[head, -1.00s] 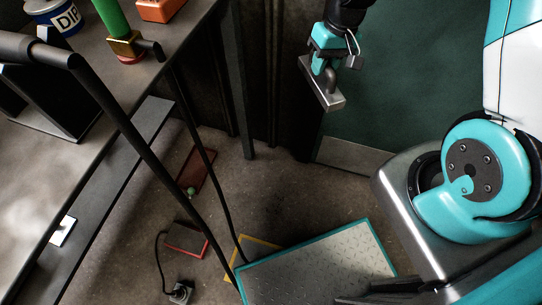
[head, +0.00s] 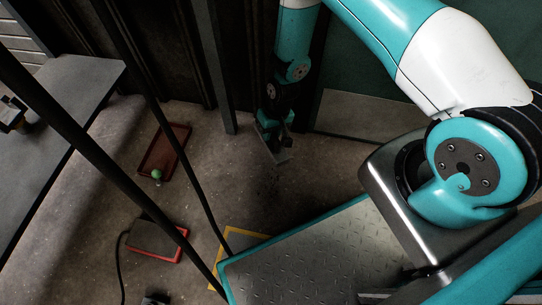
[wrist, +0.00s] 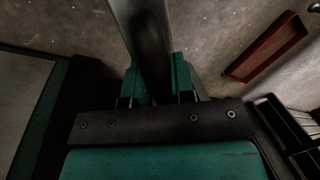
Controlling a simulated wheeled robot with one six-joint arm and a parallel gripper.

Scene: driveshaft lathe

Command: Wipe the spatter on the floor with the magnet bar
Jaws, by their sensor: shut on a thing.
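My gripper (head: 274,128) hangs low over the floor in the head view, beyond the platform. It is shut on the magnet bar (head: 277,155), a grey metal bar below the fingers. In the wrist view, the teal fingers (wrist: 158,80) close on the bar's handle, and the grey bar (wrist: 140,22) reaches up to the top edge. Faint dark specks, which look like the spatter (head: 272,187), lie on the brown floor just in front of the bar. I cannot tell whether the bar touches the floor.
A diamond-plate platform (head: 320,252) with teal edges stands in front. A red-edged pedal (head: 157,240) with a cable is nearer. Dark posts and a bench (head: 70,90) bound the left.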

